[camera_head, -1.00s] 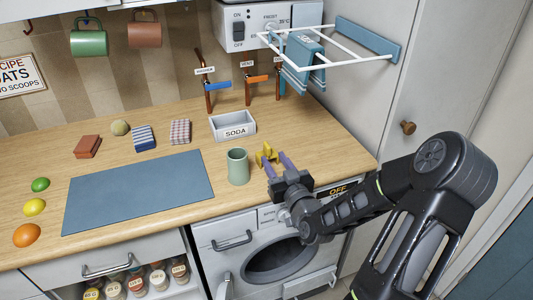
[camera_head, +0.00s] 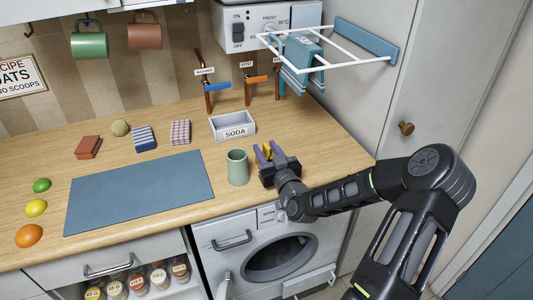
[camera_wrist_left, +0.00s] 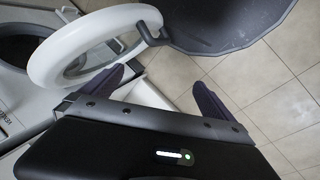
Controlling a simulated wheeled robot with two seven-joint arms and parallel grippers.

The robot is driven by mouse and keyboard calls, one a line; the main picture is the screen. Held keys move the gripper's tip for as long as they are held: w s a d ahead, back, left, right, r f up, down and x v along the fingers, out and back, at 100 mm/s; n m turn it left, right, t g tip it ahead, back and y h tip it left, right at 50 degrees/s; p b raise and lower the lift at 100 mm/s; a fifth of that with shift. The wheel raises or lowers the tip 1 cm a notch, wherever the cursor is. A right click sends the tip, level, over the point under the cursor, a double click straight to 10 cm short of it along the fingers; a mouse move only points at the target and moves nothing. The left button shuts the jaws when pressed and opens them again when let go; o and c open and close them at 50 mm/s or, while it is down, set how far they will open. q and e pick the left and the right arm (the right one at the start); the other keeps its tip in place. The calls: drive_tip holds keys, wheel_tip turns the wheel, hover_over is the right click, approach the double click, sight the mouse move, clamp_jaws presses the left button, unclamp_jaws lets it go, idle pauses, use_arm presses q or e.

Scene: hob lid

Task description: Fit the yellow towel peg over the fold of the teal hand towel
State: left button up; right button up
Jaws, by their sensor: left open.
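The yellow towel peg (camera_head: 267,152) stands on the worktop near its front edge, right of the green cup. My right gripper (camera_head: 268,153) is at the peg, one purple finger on each side of it. The fingers partly hide the peg, and I cannot tell whether they touch it. The teal hand towel (camera_head: 303,52) hangs folded over the white wire rack at the back right, well beyond the gripper. My left gripper (camera_wrist_left: 160,78) is open and empty in the left wrist view, above the tiled floor; the head view does not show it.
The green cup (camera_head: 237,167) stands close left of the right gripper. The white rack (camera_head: 345,62) juts from the right wall. A blue mat (camera_head: 140,192) lies left.

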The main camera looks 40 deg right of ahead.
drive_tip(key=shift+c, duration=0.4)
clamp_jaws()
idle(0.4)
